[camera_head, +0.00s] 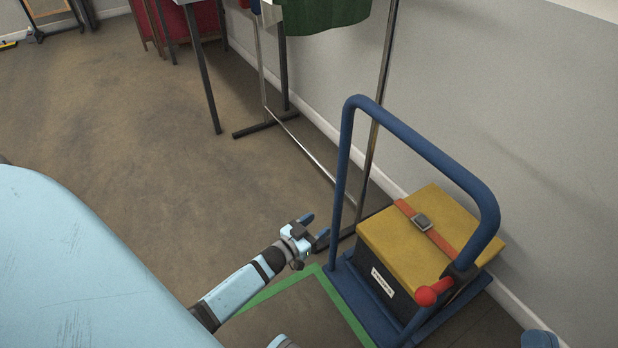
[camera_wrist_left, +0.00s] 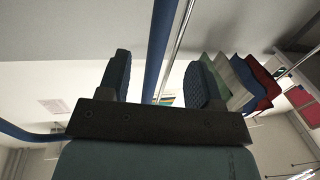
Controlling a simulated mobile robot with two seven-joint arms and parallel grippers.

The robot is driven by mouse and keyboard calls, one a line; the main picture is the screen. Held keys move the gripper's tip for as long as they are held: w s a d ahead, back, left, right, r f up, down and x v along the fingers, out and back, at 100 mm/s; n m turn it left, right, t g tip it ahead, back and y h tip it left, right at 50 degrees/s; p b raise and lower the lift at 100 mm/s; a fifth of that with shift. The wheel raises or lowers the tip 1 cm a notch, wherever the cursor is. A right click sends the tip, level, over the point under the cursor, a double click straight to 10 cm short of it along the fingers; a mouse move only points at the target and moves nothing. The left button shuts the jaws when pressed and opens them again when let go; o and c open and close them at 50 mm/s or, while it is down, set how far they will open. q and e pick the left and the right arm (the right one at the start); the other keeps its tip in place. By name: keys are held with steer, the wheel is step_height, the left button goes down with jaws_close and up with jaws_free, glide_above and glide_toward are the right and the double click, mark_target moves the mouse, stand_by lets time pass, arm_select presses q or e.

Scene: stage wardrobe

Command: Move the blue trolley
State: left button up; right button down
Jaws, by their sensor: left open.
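The blue trolley (camera_head: 348,298) stands by the wall at the right in the head view, its tall blue handle (camera_head: 343,170) arching over its deck. A dark box with a yellow lid (camera_head: 400,235) and an orange strap sits on the deck. My left gripper (camera_head: 315,230) is open just left of the handle's near-left upright. In the left wrist view, that blue upright (camera_wrist_left: 162,45) shows between my two fingers (camera_wrist_left: 160,82); I cannot tell whether they touch it. A red knob (camera_head: 427,296) is on the handle's right upright. My right gripper is not clearly seen.
A green floor outline (camera_head: 285,287) runs beside the trolley's left edge. A metal clothes rack (camera_head: 310,160) with a green garment (camera_head: 325,14) stands close behind, along the wall. A red item (camera_head: 190,18) stands farther back. The brown floor (camera_head: 120,120) at left is clear.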

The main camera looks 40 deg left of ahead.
mark_target(342, 206)
arm_select(q)
steer(key=w+b, duration=0.1)
steer(key=w, duration=0.2)
steer(key=w+d+b, duration=0.1)
steer(key=w, duration=0.3)
steer(key=w+b, duration=0.1)
steer(key=w, duration=0.2)
steer(key=shift+w+d, duration=0.3)
steer(key=shift+w, duration=0.05)
arm_select(e)
steer(key=f+g, duration=0.1)
steer(key=f, duration=0.1)
steer(key=f+g, duration=0.1)
steer(key=f, duration=0.2)
steer(key=shift+w+a, duration=0.2)
arm_select(q)
jaws_close()
